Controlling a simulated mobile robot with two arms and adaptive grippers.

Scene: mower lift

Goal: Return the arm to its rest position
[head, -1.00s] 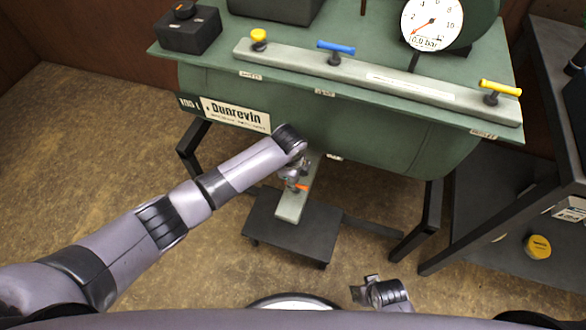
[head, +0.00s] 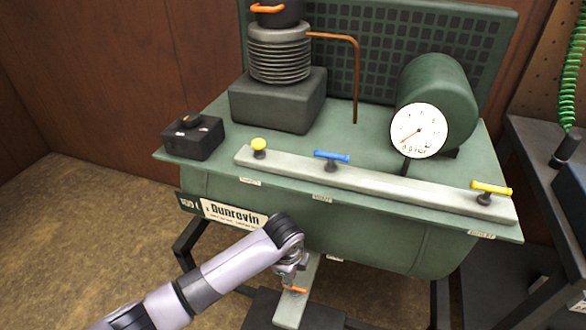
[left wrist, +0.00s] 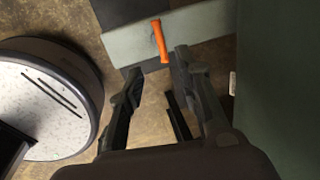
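My left arm comes in from the lower left in the head view. Its gripper (head: 290,272) is in front of the green tank (head: 400,245), low near its underside, and is small and partly hidden there. In the left wrist view the gripper's two fingers (left wrist: 157,66) are apart with nothing between them. An orange lever (left wrist: 160,41) on a pale grey bar (left wrist: 195,38) lies just beyond the fingertips; whether they touch it I cannot tell. The lever also shows in the head view (head: 298,290), just below the gripper. My right gripper is out of view.
On the tank's top a pale rail (head: 400,185) carries a yellow knob (head: 259,146), a blue handle (head: 331,156) and a yellow handle (head: 491,188). Dark shelving is at right; open floor lies at left.

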